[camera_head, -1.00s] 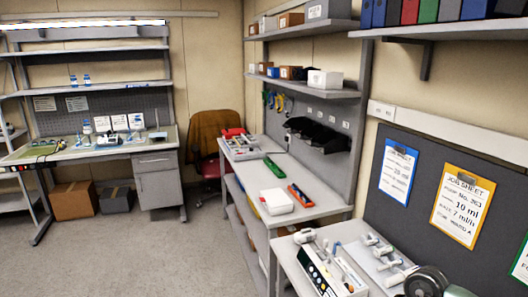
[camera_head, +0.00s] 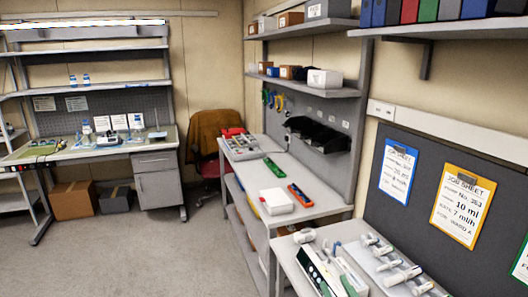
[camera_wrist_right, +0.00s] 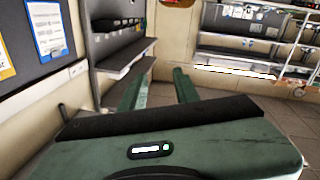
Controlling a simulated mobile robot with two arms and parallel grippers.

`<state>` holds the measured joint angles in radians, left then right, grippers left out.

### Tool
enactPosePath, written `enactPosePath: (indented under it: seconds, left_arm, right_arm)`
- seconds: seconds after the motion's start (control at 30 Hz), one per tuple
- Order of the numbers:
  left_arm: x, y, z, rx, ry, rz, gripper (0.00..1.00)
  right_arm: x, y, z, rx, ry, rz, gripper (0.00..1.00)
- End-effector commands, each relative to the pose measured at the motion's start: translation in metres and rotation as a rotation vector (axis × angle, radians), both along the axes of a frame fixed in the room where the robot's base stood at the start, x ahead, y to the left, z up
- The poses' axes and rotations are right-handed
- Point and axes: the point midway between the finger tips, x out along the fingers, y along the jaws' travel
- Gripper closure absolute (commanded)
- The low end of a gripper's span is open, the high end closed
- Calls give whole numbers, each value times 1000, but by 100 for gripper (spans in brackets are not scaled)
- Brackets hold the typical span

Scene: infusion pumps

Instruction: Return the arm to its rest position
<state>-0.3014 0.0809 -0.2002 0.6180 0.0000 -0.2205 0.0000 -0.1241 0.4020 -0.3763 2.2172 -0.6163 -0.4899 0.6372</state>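My right gripper (camera_wrist_right: 160,82) shows in the right wrist view with its two green fingers apart and nothing between them. My left gripper is in neither view.
A grey bench (camera_head: 318,206) with a white box (camera_head: 276,201), a green item (camera_head: 274,168) and an orange-red item (camera_head: 300,195) runs along the right wall. Job sheets (camera_head: 463,207) hang on the dark board. A chair (camera_head: 208,145) stands behind. The floor (camera_head: 150,255) at left is clear.

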Motion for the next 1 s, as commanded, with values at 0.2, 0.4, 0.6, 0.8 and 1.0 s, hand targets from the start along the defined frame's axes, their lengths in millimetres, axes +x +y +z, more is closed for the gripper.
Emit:
enactPosePath:
  seconds: [0.2, 0.4, 0.6, 0.8, 1.0]
  left_arm:
    - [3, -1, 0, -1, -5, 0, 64]
    - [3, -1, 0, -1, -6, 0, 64]
    - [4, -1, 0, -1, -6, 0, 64]
    - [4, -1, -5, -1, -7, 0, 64]
    - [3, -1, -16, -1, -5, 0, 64]
  right_arm:
    - [-79, -60, -126, 21, 585, -264, 69]
    - [-154, -65, -182, -3, 931, -275, 69]
    - [-217, -58, -208, -24, 1174, -226, 69]
    - [-255, -51, -239, -39, 1331, -172, 69]
    - [-244, -49, -306, -45, 1351, -173, 69]
